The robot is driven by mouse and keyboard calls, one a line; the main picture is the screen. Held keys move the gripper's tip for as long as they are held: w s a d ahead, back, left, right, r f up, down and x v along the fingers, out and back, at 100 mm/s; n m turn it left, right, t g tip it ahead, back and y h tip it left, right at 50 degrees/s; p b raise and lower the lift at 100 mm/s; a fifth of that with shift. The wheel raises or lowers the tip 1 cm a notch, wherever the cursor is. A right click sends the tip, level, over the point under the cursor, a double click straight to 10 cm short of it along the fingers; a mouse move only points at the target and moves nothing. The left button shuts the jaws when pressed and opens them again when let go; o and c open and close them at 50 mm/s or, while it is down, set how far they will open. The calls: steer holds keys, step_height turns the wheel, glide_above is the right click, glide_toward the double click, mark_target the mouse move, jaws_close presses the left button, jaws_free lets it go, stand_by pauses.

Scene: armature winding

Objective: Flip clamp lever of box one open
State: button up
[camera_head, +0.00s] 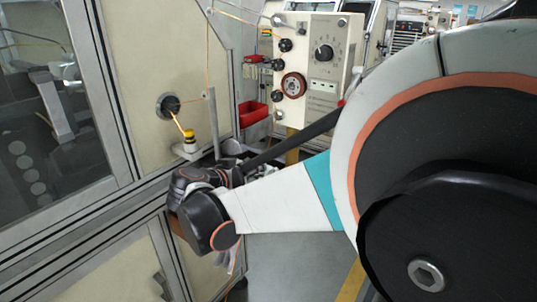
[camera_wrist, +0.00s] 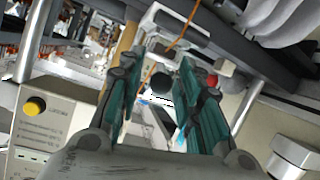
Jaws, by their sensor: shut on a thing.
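In the head view my wrist is low beside the cream cabinet (camera_head: 150,60), and my own arm hides the fingertips. Box one cannot be told apart for sure.
An orange wire (camera_wrist: 178,42) crosses above the fingers. In the head view, a cream control box (camera_head: 310,100) with dials stands behind my arm. A red bin (camera_head: 252,112) is beside it. Grey floor (camera_head: 290,265) is open below.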

jaws_close()
steer(key=shift+r, duration=0.1)
